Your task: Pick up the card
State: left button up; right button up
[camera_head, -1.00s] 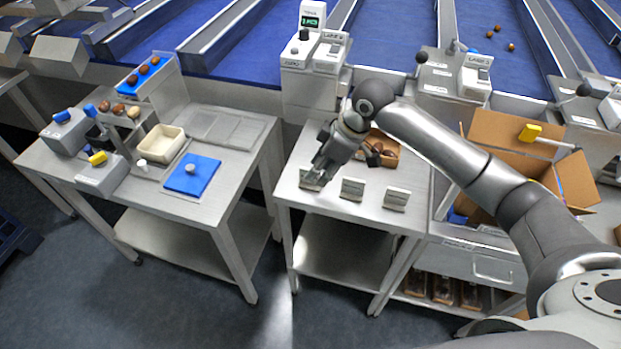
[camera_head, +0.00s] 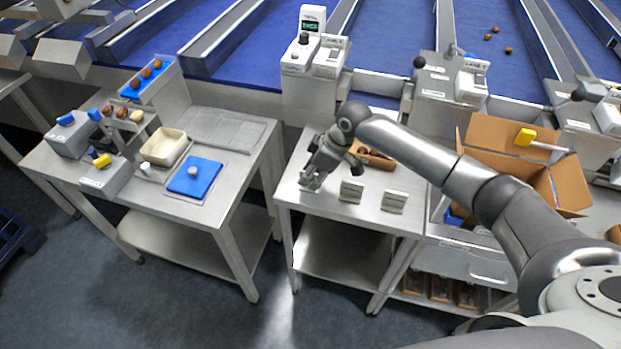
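Three small upright grey metal holders or cards stand in a row on the middle steel table (camera_head: 330,215): a left one (camera_head: 309,185), a middle one (camera_head: 351,191) and a right one (camera_head: 394,201). I cannot tell a card apart from its holder at this size. My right gripper (camera_head: 312,174) points down at the left one, with its fingertips at or just over its top edge. The fingers partly cover that piece, and whether they are closed on it is too small to tell. My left gripper is out of view.
An open brown box (camera_head: 366,158) sits behind the holders, partly hidden by my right arm. A left table holds a cream tray (camera_head: 165,146) and a blue mat (camera_head: 195,178). A large cardboard box (camera_head: 494,133) stands at right. The middle table's front is clear.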

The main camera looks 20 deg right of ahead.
jog(key=shift+x, duration=0.9)
grip_shut()
jog(key=shift+r, duration=0.15)
